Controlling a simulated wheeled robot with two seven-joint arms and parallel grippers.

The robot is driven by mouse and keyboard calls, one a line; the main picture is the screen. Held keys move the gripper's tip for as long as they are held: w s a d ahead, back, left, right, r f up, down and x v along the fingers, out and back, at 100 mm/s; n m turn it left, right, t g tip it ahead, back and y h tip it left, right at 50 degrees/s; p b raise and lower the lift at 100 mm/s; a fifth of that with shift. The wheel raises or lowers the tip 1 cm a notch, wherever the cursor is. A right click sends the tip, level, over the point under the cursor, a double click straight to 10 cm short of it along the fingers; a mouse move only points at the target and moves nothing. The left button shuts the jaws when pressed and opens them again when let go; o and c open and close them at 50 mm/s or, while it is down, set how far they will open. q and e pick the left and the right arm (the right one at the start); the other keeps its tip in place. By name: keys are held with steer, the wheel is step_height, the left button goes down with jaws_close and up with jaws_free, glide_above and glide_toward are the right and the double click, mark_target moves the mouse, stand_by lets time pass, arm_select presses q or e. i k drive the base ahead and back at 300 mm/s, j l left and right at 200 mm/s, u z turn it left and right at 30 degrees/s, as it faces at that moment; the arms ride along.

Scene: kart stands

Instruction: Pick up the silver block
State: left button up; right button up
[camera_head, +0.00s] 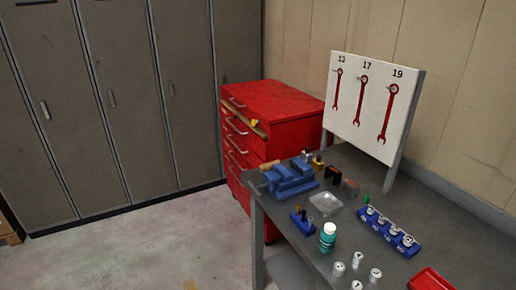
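A small silver-grey block (307,157) stands at the back left of the grey workbench (450,251). It is tiny in the view and partly hidden by the blue vise-like block (290,181) in front of it. A brass-coloured block (317,162) stands right beside it. A dark block (333,175) and a brownish block (350,187) stand further right. Neither of my grippers is in view.
A shallow silver tray (326,204), a green bottle (327,238), a blue rack of silver pieces (388,233), several loose silver cylinders and a red tray (431,280) occupy the bench. A wrench board (371,105) and red drawer cabinet (270,103) stand behind.

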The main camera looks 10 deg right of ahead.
mark_target(307, 157)
steer(key=i+j+u, duration=0.25)
steer(key=i, duration=0.25)
steer(key=i+j+u, duration=0.2)
steer(key=i, duration=0.3)
steer(key=i+u, duration=0.25)
steer(key=i, duration=0.25)
steer(key=i+z, duration=0.45)
steer(key=i+j+z, duration=0.2)
steer(key=z, duration=0.25)
steer(key=i+j+z, duration=0.25)
steer(key=z, duration=0.15)
steer(key=i+j+z, duration=0.15)
steer(key=z, duration=0.35)
steer(key=i+j+z, duration=0.1)
steer(key=z, duration=0.35)
steer(key=i+j+z, duration=0.1)
steer(key=j+z, duration=0.2)
steer(key=z, duration=0.2)
steer(key=j+z, duration=0.25)
steer(key=z, duration=0.2)
